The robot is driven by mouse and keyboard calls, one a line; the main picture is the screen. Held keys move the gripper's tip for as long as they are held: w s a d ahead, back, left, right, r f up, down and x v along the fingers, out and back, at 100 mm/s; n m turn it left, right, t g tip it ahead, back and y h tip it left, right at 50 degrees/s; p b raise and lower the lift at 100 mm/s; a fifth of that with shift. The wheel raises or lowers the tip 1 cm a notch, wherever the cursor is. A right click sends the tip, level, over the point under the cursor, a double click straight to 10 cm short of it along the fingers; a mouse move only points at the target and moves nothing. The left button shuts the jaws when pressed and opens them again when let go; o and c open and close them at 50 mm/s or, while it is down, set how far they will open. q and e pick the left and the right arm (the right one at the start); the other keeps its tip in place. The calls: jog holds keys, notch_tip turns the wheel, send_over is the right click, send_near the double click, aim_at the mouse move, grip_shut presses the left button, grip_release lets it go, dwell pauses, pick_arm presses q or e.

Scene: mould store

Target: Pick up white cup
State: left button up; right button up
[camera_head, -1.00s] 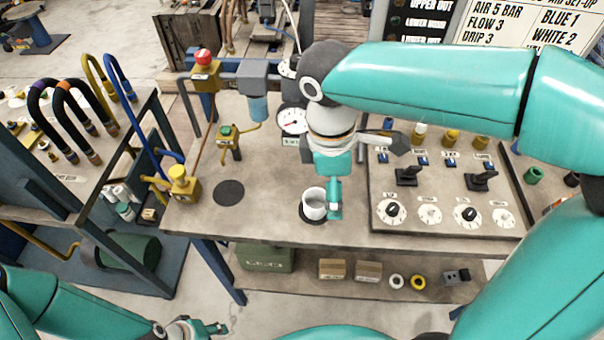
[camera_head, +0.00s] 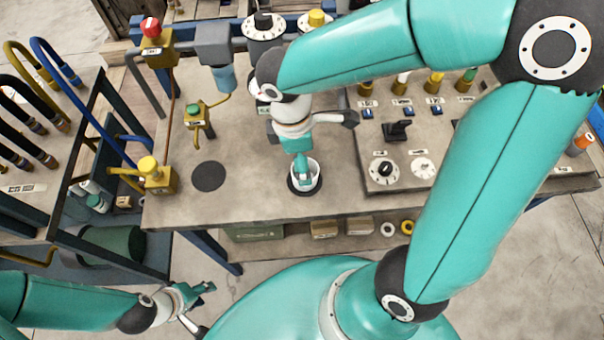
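The white cup (camera_head: 316,184) stands upright on a dark round mat (camera_head: 294,190) near the front edge of the workbench. My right gripper (camera_head: 302,178) points down at the cup, and its teal finger overlaps the cup's opening in the picture. The finger hides part of the cup's inside and rim. I cannot tell whether the finger is inside the cup or whether the gripper is closed on its wall. My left gripper (camera_head: 207,288) is low at the left, in front of the bench and away from the cup. Its fingers are too small to read.
The workbench (camera_head: 240,190) is clear left of the cup, with a bare dark disc (camera_head: 208,176). Yellow valves (camera_head: 156,176) stand at the left. A control panel (camera_head: 440,180) with knobs and levers lies right. A lower shelf holds boxes and rings.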

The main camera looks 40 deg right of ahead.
jog(key=shift+s+f, duration=0.15)
jog(key=shift+f, duration=1.4)
jog(key=shift+s+f, duration=0.1)
jog(key=shift+f, duration=1.4)
jog(key=c, duration=1.1)
